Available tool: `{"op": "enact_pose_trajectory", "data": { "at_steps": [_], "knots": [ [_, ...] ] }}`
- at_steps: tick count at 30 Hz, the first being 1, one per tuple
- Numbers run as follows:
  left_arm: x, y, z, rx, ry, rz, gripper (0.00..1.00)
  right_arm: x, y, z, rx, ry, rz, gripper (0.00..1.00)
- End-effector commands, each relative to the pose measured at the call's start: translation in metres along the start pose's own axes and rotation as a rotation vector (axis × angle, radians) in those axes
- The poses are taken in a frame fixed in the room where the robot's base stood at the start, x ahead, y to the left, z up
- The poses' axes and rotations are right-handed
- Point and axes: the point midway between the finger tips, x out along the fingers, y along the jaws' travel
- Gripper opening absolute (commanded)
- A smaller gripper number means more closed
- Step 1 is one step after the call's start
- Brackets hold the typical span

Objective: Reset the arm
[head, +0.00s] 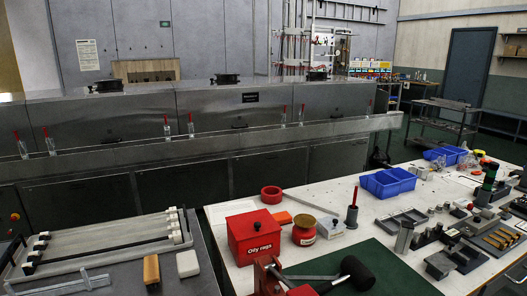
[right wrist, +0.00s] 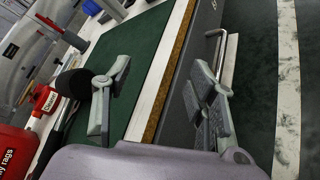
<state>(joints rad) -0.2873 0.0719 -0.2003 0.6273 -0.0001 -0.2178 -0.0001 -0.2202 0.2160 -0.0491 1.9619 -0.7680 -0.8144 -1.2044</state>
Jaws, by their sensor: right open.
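My right gripper (right wrist: 158,78) shows in the right wrist view with its grey fingers spread wide apart. Nothing is between the fingers. Behind them are the green mat (right wrist: 140,60), the bench's edge and a grey drawer front with a metal handle (right wrist: 222,45). The gripper appears to be at the front edge of the workbench, apart from the things on it; its exact height I cannot tell. My left gripper is not in the head view, and I cannot make out my right gripper there.
The white workbench (head: 350,193) holds a red oily rags box (head: 254,236), a black mallet (head: 357,272), blue bins (head: 388,182) and metal fixtures. A grey table (head: 120,262) with rods stands at left. The long steel dryer (head: 240,170) runs behind. Floor is free beside the bench (right wrist: 257,90).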

Motion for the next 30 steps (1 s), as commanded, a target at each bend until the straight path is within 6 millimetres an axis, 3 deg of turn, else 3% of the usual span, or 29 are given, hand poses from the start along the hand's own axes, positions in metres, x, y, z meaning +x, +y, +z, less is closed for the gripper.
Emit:
{"op": "enact_pose_trajectory", "data": {
  "at_steps": [4, 9, 15, 24, 25, 30],
  "knots": [
    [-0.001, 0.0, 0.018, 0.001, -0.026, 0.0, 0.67, -0.045, -0.038, -0.023, 0.428, 0.085, -0.205, 0.52],
    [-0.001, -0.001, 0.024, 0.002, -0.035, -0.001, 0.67, -0.11, -0.073, -0.056, 0.887, 0.137, -0.502, 0.52],
    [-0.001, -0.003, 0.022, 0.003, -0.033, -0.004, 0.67, -0.173, -0.092, -0.08, 1.196, 0.131, -0.777, 0.52],
    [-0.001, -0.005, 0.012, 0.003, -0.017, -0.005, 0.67, -0.253, -0.102, -0.1, 1.461, 0.07, -1.113, 0.52],
    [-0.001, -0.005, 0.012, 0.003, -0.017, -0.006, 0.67, -0.261, -0.103, -0.101, 1.479, 0.059, -1.145, 0.52],
    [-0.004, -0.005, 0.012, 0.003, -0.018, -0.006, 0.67, -0.239, -0.124, -0.124, 1.463, 0.051, -1.146, 0.52]
  ]
}}
